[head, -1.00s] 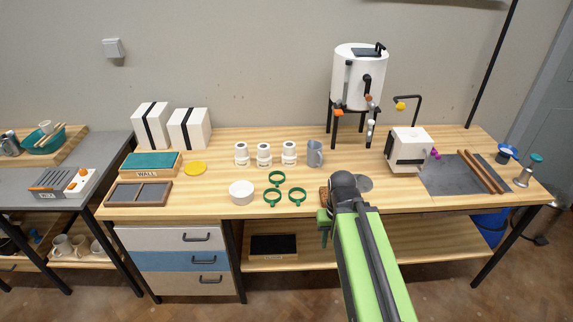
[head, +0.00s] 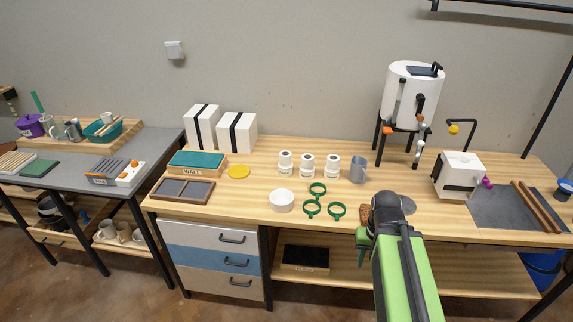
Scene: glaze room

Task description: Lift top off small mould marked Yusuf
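Two white blocks with black bands, which look like moulds, stand side by side at the back left of the wooden bench in the head view. The left block (head: 197,128) is slightly taller in the picture than the right block (head: 230,132). No name can be read on either. My gripper (head: 361,248) is at the bench's front edge, right of and well in front of the blocks. My arm partly hides it, and whether its fingers are open is unclear.
Three white jars (head: 307,165), a grey jug (head: 358,170), a white bowl (head: 282,201) and green rings (head: 311,207) stand mid-bench. A white urn (head: 408,100) stands right.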

